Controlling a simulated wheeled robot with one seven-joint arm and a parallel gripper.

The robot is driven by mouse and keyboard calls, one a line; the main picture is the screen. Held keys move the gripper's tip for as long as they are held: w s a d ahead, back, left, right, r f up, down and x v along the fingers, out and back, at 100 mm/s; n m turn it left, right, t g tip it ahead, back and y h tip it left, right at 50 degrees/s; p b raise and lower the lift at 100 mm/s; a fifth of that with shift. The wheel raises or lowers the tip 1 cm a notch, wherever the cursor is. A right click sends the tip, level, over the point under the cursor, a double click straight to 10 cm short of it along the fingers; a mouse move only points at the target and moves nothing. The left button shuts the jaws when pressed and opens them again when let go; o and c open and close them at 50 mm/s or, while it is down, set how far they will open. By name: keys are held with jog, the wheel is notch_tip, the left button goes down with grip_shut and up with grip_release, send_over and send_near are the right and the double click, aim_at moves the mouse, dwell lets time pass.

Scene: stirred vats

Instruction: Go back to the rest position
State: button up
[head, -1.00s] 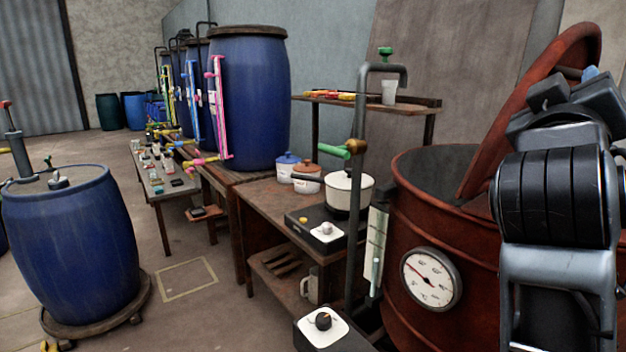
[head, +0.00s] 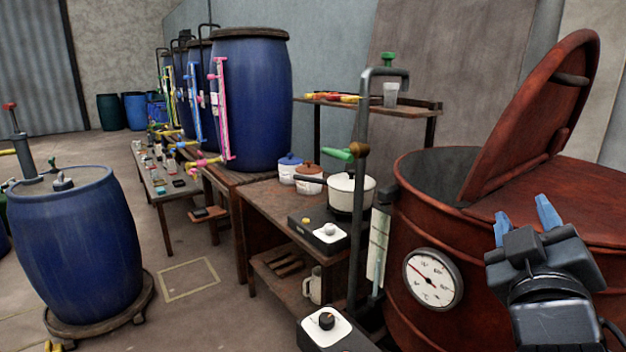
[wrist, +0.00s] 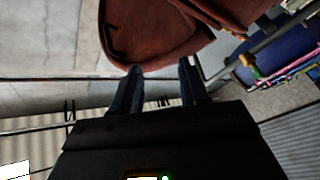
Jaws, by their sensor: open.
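My gripper (head: 524,220) is at the right of the head view, in front of the red-brown vat (head: 478,262). Its two blue fingers are spread apart with nothing between them. In the wrist view my gripper (wrist: 156,85) also shows two separate dark fingers with an empty gap. The vat's lid (head: 535,120) stands raised and tilted, with the mouth partly open on the left. The lid (wrist: 160,30) shows beyond the fingertips in the wrist view.
A round dial (head: 433,279) is on the vat's front. A standpipe (head: 362,200) with a green-handled valve stands left of the vat. A workbench (head: 262,205) holds a white pot (head: 345,190) on a hotplate. A blue barrel (head: 75,250) stands on the left; the floor between is mostly clear.

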jog(key=s+a+f+n+g+y+p, duration=0.1)
jog(key=s+a+f+y, duration=0.15)
jog(key=s+f, duration=0.6)
jog(key=s+a+f+g+y+p, duration=0.15)
jog(key=s+f+y, duration=0.25)
jog(key=s+f, duration=0.45)
jog(key=s+a+m+g+y, duration=0.1)
jog(key=s+m, duration=0.3)
jog(key=s, duration=1.8)
jog(key=shift+a+f+m+p, duration=0.15)
jog(key=shift+f+m+p, duration=0.25)
jog(key=shift+p, duration=0.05)
